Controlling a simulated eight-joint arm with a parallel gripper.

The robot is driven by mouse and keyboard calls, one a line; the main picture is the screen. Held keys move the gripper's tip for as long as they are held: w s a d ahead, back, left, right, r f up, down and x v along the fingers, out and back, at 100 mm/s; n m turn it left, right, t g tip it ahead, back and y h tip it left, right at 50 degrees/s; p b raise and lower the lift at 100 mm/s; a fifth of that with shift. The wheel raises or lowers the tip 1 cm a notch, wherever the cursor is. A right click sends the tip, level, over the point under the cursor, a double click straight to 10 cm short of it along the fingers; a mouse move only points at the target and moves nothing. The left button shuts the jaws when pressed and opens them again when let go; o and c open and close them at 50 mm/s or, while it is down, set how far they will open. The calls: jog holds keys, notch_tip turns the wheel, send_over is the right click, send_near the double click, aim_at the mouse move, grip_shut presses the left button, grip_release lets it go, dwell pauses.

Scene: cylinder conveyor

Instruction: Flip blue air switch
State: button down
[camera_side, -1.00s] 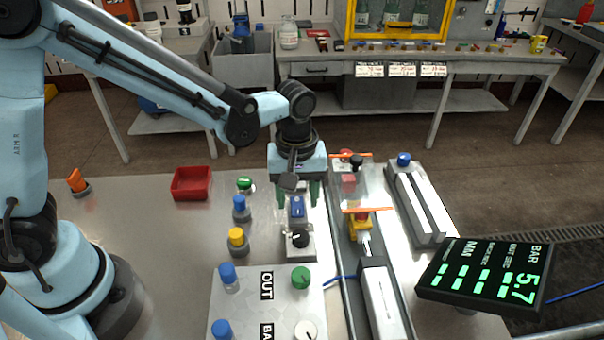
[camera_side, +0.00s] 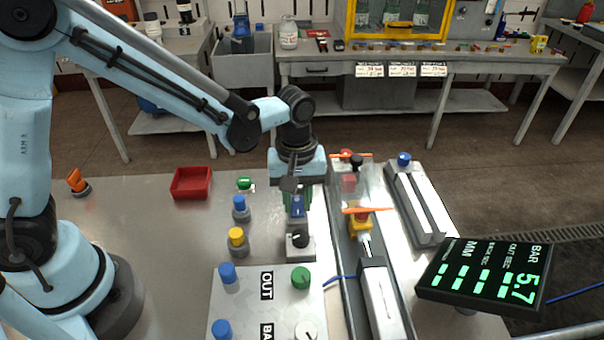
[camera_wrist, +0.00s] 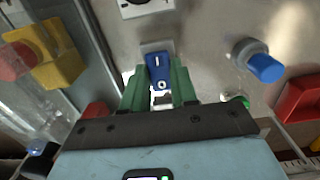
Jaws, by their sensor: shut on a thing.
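The blue air switch (camera_side: 297,208) is a blue rocker on a grey block, left of the conveyor. In the wrist view the blue rocker (camera_wrist: 159,71) shows the marks I and O. My gripper (camera_side: 297,192) points down at it with green fingers. In the wrist view the fingers (camera_wrist: 160,80) stand on both sides of the switch, shut on it at its near part. The lower part of the switch block is partly hidden by the fingers.
A black knob (camera_side: 300,239) stands just in front of the switch. Blue (camera_side: 240,207) and yellow (camera_side: 237,238) capped cylinders stand to the left. The conveyor (camera_side: 345,240) runs close on the right. A red bin (camera_side: 191,183) is at the back left.

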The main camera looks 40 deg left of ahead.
jog(key=shift+w+a+g+h, duration=0.25)
jog(key=shift+g+h, duration=0.45)
jog(key=shift+w+a+f+g+h, duration=0.1)
jog(key=shift+w+a+g+h, duration=0.05)
jog(key=shift+g+h, duration=0.85)
jog(key=c, duration=0.9)
grip_release()
jog(key=v, duration=1.2)
